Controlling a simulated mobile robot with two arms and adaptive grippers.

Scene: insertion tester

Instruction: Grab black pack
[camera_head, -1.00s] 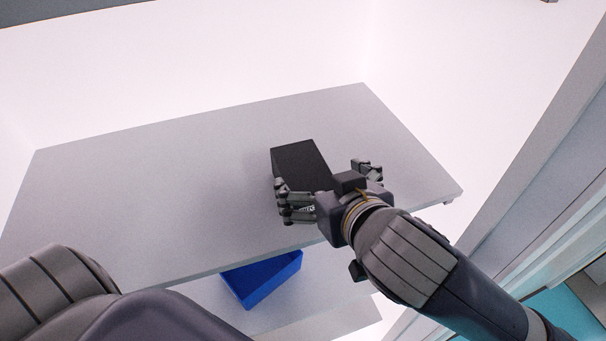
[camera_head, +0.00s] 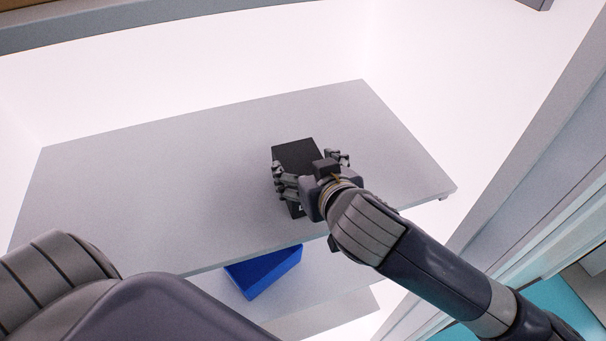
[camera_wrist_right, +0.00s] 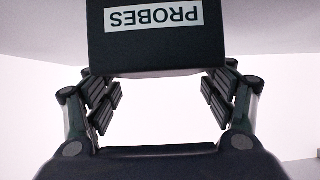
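The black pack (camera_head: 297,156) lies on the grey table (camera_head: 150,190), right of its middle. In the right wrist view the pack (camera_wrist_right: 158,50) shows a white label reading "PROBES", upside down, straight ahead of the fingers. My right gripper (camera_head: 312,169) is open, with one finger on each side of the pack's near part. In the right wrist view my right gripper (camera_wrist_right: 162,98) is wide open, its fingertips near the pack's lower edge with a gap between the pads. The pack's near end is partly hidden by the gripper. My left gripper is not in view.
A blue bin (camera_head: 264,272) sits on a lower shelf below the table's front edge. The table top is otherwise bare, with free room left of the pack. Grey frame parts (camera_head: 540,190) stand at the right.

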